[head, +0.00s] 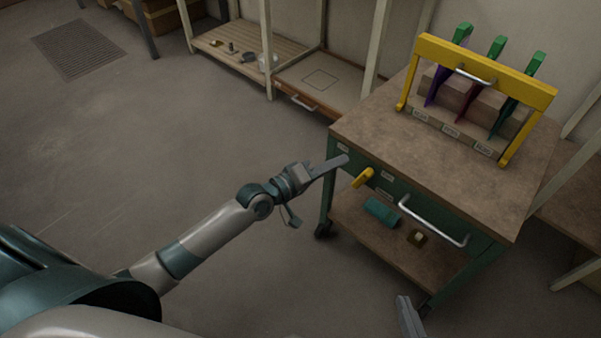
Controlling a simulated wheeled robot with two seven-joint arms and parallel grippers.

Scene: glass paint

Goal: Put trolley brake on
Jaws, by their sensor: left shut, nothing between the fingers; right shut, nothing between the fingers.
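The trolley (440,185) has a brown top and a green frame, and stands at the right of the head view. A yellow lever (362,178) sits on its green front face, between small white labels, and tilts up to the right. I take it to be the brake handle. My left gripper (343,161) is shut and empty, just left of and above the lever, close to the trolley's front left corner. I cannot tell whether it touches the trolley. My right gripper (405,308) shows only in part near the bottom edge, shut, below the trolley's lower shelf.
A silver handle (432,222) runs along the trolley front. A teal block (381,211) and a small brass item (417,238) lie on the lower shelf. A yellow rack (483,68) with green-handled tools stands on top. The floor (150,150) at left is clear.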

